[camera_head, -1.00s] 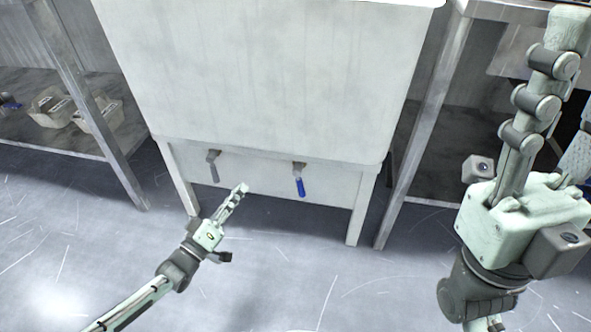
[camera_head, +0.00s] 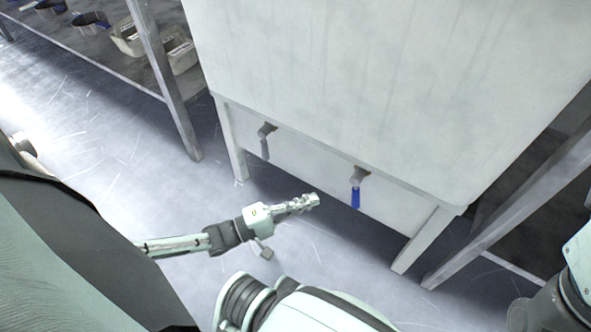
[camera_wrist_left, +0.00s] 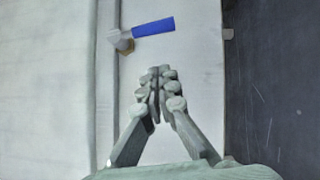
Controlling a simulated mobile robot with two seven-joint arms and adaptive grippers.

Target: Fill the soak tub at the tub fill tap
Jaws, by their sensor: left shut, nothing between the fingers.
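The large white soak tub (camera_head: 370,70) fills the middle of the head view. Two taps are on the panel below it: a grey-handled tap (camera_head: 265,142) at left and a blue-handled tap (camera_head: 356,190) at right, both with handles hanging down. I cannot tell from the pictures which is the fill tap. My left gripper (camera_head: 316,200) is shut and empty, a little left of the blue handle and apart from it. In the left wrist view, the blue handle (camera_wrist_left: 153,27) lies beyond the shut fingertips (camera_wrist_left: 160,72). The tub's inside is hidden.
A metal rack (camera_head: 165,85) with pale bins (camera_head: 178,52) stands at left, and another rack's leg (camera_head: 500,235) at right. The tub's leg (camera_head: 420,240) is right of the blue tap. Scratched floor (camera_head: 95,165) is clear at left. Part of my right arm shows at the right edge.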

